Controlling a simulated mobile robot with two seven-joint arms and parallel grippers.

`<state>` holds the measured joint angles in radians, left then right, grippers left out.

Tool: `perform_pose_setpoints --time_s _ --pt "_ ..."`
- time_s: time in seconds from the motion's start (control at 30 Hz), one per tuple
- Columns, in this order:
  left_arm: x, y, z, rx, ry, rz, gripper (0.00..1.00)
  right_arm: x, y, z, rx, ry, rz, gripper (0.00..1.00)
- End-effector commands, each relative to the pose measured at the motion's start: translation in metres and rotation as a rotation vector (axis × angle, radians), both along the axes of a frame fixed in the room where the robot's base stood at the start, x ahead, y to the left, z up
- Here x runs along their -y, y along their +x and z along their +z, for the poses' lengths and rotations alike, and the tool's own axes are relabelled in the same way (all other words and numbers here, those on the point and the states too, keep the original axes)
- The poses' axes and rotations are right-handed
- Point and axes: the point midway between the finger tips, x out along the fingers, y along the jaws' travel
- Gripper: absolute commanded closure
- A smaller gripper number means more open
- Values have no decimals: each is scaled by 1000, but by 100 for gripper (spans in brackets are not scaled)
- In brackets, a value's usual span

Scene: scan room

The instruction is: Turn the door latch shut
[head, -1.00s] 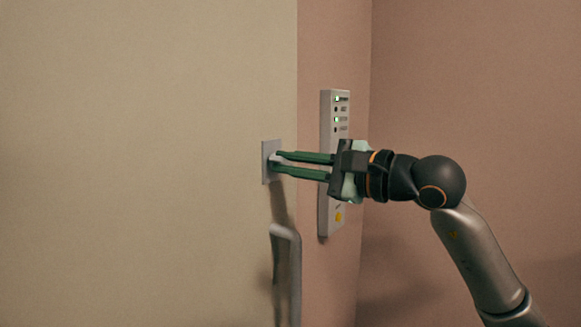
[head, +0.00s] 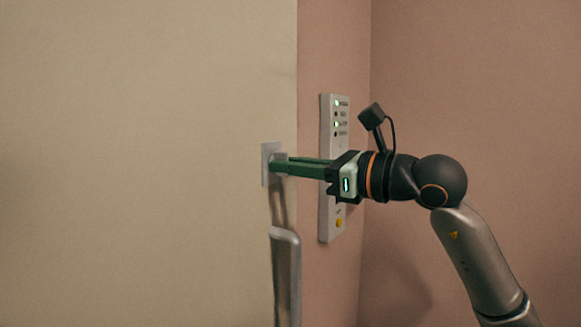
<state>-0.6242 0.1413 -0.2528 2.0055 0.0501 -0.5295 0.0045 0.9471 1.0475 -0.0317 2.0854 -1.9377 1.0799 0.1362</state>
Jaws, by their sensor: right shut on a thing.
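The door latch (head: 280,157) is a small light-grey turn piece on a square grey plate (head: 267,173) near the right edge of the cream door (head: 150,160). My right gripper (head: 279,167) reaches in from the right, its long green fingers shut on the latch. The fingers hide much of the turn piece, so its exact angle is hard to tell. The gripper is rolled so that the fingers overlap in view. My left gripper is not in view.
A grey door handle (head: 287,270) stands out below the latch. A grey wall panel (head: 328,215) with green lights and a yellow button hangs behind my right gripper on the pink wall (head: 480,90). Free space lies right of the panel.

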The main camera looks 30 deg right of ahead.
Motion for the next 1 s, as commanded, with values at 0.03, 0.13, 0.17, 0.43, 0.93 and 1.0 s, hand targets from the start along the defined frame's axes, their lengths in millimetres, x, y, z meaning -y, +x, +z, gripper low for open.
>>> perform_pose_setpoints --time_s 0.03,0.13,0.17,0.43,0.93,1.0 --pt "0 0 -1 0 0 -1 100 0 0 -1 -13 29 0 100" --pt "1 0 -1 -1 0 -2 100 0 0 0 -34 81 0 100" --pt "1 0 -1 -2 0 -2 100 0 0 0 -41 96 0 100" --pt "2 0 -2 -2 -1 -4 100 0 0 0 -73 173 0 100" --pt "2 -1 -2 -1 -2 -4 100 0 0 0 -80 190 0 100" --pt "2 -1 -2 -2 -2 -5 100 0 0 0 -80 190 0 82"
